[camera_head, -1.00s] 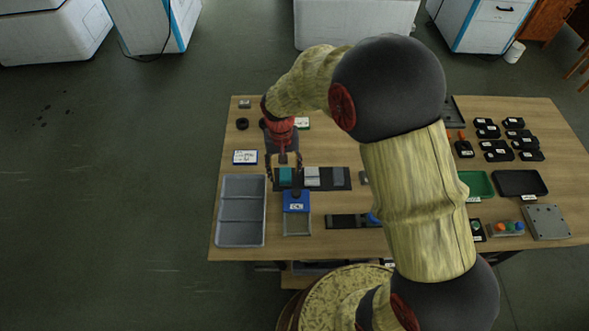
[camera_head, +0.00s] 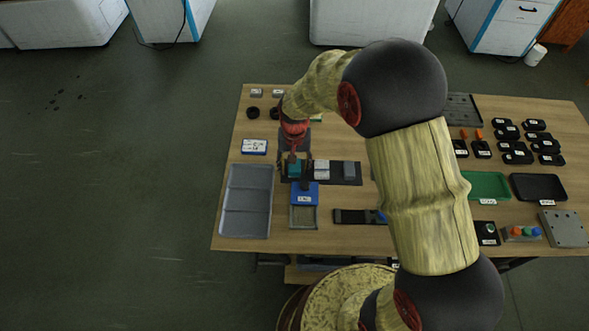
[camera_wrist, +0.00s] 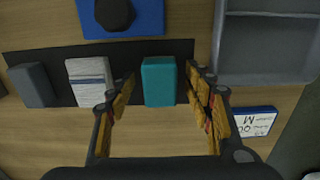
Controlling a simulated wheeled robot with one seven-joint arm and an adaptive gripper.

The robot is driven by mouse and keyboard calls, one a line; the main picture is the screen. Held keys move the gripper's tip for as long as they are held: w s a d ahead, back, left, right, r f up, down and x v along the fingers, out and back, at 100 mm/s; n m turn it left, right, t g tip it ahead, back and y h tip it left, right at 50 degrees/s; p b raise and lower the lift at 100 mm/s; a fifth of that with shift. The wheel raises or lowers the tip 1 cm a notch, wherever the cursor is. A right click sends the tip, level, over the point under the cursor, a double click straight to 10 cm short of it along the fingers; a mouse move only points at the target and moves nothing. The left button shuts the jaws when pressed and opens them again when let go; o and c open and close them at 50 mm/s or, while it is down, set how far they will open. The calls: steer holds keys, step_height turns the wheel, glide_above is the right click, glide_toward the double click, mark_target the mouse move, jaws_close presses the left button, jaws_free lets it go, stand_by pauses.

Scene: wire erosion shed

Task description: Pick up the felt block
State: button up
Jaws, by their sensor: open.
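A teal block (camera_wrist: 159,81) stands on a dark strip (camera_wrist: 136,56); no label on it says felt. A striped white-grey block (camera_wrist: 90,80) and a dark grey block (camera_wrist: 32,85) stand on the same strip. In the head view the teal block (camera_head: 294,170) is at the strip's left end, partly hidden by my gripper (camera_head: 294,164). In the wrist view my gripper (camera_wrist: 162,88) is open and empty, one finger on each side of the teal block, with gaps to it. I cannot tell how far down the fingertips reach.
A blue piece with a dark knob (camera_head: 304,194) sits close in front of the strip. A grey divided tray (camera_head: 232,222) lies to the left, and a labelled white-blue card (camera_head: 254,147) behind it. Several black parts and a green tray (camera_head: 487,186) fill the table's right side.

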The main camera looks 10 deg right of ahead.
steer(key=shift+r, duration=0.1)
steer(key=shift+c, duration=0.3)
steer(key=c, duration=1.1)
steer(key=shift+c, duration=0.4)
steer(key=shift+r+p, duration=0.45)
steer(key=shift+r, duration=0.2)
step_height(320, 180, up, 3)
steer(key=shift+s+f+p, duration=0.1)
steer(key=shift+f+p, duration=0.1)
steer(key=shift+p, duration=0.5)
steer(key=s+r+p, duration=0.2)
steer(key=s+r, duration=0.2)
steer(key=s, duration=0.3)
steer(key=s+d+r+p, duration=0.1)
steer(key=s+r+p, duration=0.1)
steer(key=s+r, duration=0.3)
steer(key=shift+s+d, duration=0.2)
steer(key=shift+s, duration=0.7)
